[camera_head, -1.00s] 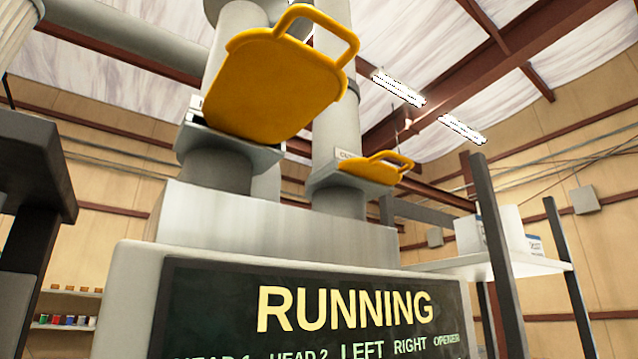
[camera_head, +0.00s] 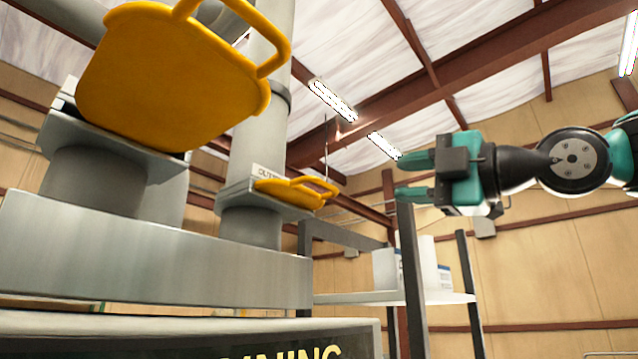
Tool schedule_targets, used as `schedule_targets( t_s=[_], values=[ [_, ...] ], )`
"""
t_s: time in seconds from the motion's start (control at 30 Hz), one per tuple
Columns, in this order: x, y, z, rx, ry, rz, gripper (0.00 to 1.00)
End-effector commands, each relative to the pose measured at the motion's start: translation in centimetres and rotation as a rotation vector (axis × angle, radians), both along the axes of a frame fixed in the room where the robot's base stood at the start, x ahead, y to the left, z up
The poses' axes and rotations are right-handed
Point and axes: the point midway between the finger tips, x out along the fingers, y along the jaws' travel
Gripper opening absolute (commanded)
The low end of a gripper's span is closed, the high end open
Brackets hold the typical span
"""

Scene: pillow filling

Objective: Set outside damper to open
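Two yellow damper plates with loop handles sit in grey slotted collars on vertical ducts. The far damper (camera_head: 290,192) lies nearly flat and sticks out to the right of its collar. A small label beside it seems to begin "OUT"; the rest is hard to read. The near damper (camera_head: 170,85) is large at upper left, its broad face and handle showing; its label is not readable. My gripper (camera_head: 402,177) is at the right, open and empty, its fingers pointing left. In the picture it is right of the far damper's handle, apart from it.
The grey machine top (camera_head: 150,245) carries both ducts. Below is a dark sign (camera_head: 190,345), its lettering mostly cut off. A shelf with white containers (camera_head: 415,262) and dark posts stands behind. Open air shows between my gripper and the far damper.

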Motion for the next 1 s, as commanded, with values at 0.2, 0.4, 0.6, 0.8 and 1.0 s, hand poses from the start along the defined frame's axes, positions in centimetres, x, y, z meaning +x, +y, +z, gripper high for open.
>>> schedule_targets(
  t_s=[0.2,0.4,0.6,0.8,1.0],
  values=[
    [1.4,2.1,1.2,-0.004,-0.015,0.006,0.38],
    [4.3,5.6,2.3,-0.004,-0.011,0.004,0.38],
    [7.0,9.2,3.1,-0.006,-0.011,0.003,0.38],
    [9.2,11.8,3.7,-0.005,-0.011,0.0,0.38],
    [10.2,13.1,3.7,-0.004,-0.012,-0.002,0.38]
  ],
)
